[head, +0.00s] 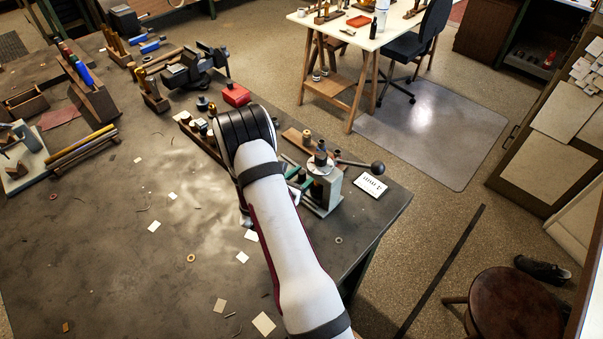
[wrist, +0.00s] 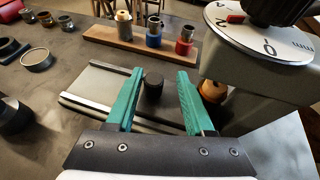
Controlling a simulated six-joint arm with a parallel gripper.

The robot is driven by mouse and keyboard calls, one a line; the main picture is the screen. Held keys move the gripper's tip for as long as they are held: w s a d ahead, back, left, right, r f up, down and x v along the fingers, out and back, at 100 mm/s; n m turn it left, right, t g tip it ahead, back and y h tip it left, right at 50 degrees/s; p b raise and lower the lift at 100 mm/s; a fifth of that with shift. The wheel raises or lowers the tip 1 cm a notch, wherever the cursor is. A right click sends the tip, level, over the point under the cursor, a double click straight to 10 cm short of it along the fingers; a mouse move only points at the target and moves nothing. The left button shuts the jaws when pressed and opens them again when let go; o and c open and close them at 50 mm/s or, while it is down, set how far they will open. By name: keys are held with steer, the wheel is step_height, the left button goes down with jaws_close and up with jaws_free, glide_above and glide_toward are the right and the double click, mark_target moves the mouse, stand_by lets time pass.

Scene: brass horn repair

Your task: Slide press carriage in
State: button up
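The press (head: 326,184) stands near the right edge of the bench in the head view. In the wrist view its grey body and numbered white dial (wrist: 258,32) fill the upper right. A flat grey carriage bed with pale rails (wrist: 92,85) lies low beside it. A short dark round knob (wrist: 153,84) stands between the two teal fingers of my gripper (wrist: 160,74). The fingers are open, with a visible gap on both sides of the knob. The arm hides most of the gripper in the head view. The carriage's underside and far end are hidden.
A wooden strip (wrist: 137,42) with several small spools stands behind the bed. Metal rings (wrist: 37,60) lie to the left. A lever with a dark ball (head: 377,167) juts right from the press, near a small white sign (head: 370,185). The bench's left middle is mostly clear.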

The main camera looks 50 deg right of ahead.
steer(key=shift+w+a, duration=0.1)
steer(key=shift+a+r, duration=0.15)
steer(key=shift+a, duration=0.15)
steer(key=v, duration=1.5)
steer(key=shift+s, duration=0.25)
